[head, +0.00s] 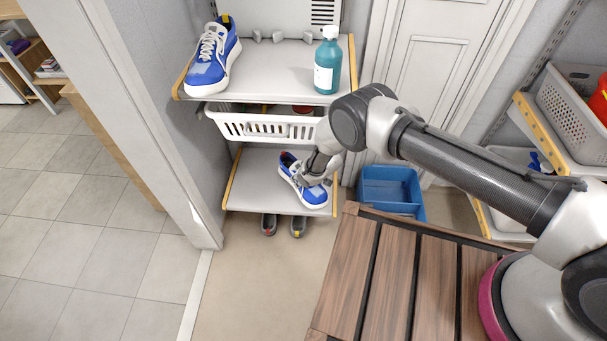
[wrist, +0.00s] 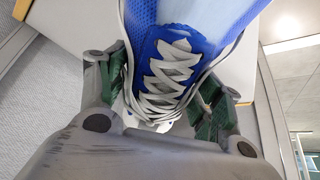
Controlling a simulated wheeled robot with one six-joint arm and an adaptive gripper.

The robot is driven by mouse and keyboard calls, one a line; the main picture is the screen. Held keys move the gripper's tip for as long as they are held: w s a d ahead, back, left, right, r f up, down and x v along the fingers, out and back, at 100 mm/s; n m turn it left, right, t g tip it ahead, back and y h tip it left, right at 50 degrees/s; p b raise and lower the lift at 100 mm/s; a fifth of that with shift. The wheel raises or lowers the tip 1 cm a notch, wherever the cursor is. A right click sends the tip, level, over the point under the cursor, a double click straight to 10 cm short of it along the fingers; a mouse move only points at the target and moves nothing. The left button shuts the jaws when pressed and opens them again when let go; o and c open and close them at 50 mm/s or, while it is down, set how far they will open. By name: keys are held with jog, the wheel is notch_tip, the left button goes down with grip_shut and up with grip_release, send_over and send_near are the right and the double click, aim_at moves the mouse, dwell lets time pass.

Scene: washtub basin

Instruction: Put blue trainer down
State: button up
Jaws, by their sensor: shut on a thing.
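A blue trainer (head: 303,186) with a white sole and white laces is at the lower shelf (head: 252,181) in the head view. My gripper (head: 314,174) is shut on it, with the arm reaching in from the right. In the wrist view the same blue trainer (wrist: 180,45) fills the space between the green-padded fingers of my gripper (wrist: 165,95), one on each side of the laces. Whether its sole touches the shelf I cannot tell. A second blue trainer (head: 211,62) stands on the upper shelf, left side.
A teal bottle (head: 328,62) stands on the upper shelf. A white basket (head: 262,126) hangs above the lower shelf. Dark shoes (head: 298,226) are on the floor beneath. A blue crate (head: 391,187) stands to the right, behind a slatted wooden surface (head: 384,270). The lower shelf's left part is clear.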

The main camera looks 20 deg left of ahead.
jog(key=w, duration=0.4)
jog(key=shift+a, duration=0.4)
jog(key=shift+f, duration=1.75)
jog(key=o, duration=1.2)
jog(key=shift+f, duration=0.1)
jog(key=v, duration=1.2)
